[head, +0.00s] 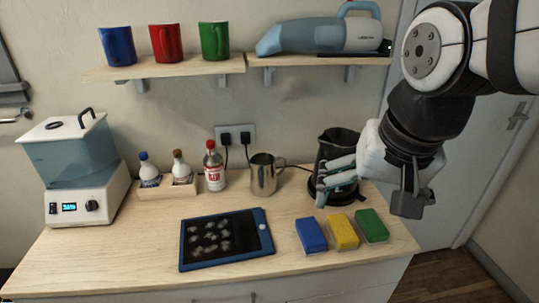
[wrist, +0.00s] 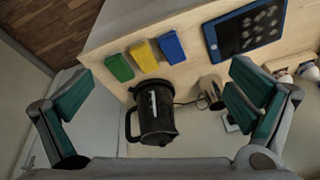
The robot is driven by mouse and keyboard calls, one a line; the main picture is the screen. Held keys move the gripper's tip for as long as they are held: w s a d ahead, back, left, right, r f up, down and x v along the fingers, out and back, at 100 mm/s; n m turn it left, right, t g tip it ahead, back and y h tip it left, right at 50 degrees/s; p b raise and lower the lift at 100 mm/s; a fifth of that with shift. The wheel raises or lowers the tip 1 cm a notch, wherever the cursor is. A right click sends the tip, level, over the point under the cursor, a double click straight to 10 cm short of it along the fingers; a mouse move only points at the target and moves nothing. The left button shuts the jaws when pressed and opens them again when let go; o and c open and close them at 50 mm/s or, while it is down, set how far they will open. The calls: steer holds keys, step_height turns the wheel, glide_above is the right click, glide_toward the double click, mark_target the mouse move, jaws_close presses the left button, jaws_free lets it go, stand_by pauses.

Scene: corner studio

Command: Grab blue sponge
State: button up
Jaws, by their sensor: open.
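The blue sponge (head: 311,235) lies on the wooden counter near its front edge, leftmost of three sponges in a row. In the wrist view the blue sponge (wrist: 171,47) is the rightmost of the three, above the kettle. My gripper (head: 370,190) is in front of the black kettle at the right, behind and to the right of the blue sponge and apart from it. In the wrist view its two fingers (wrist: 160,108) are spread wide with nothing held between them.
A yellow sponge (head: 342,231) and a green sponge (head: 371,226) lie beside the blue one. A tablet (head: 226,239) lies to the left. The black kettle (head: 332,150) and a metal pitcher (head: 264,174) stand behind. Shelves with mugs (head: 166,43) hang above. The counter's front left is clear.

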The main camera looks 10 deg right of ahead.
steer(key=w+f+m+g+b, duration=0.1)
steer(key=w+f+m, duration=0.15)
steer(key=w, duration=0.25)
steer(key=w+f+m+g, duration=0.1)
steer(key=w+f+m, duration=0.1)
steer(key=w+m, duration=0.15)
steer(key=m+g+b, duration=0.1)
steer(key=m+g, duration=0.1)
steer(key=m, duration=0.5)
glide_toward(311, 230)
step_height(311, 230, down, 4)
steer(key=shift+s+a+f, duration=0.1)
steer(key=shift+s+f, duration=0.1)
steer(key=shift+f, duration=2.95)
steer(key=c, duration=0.8)
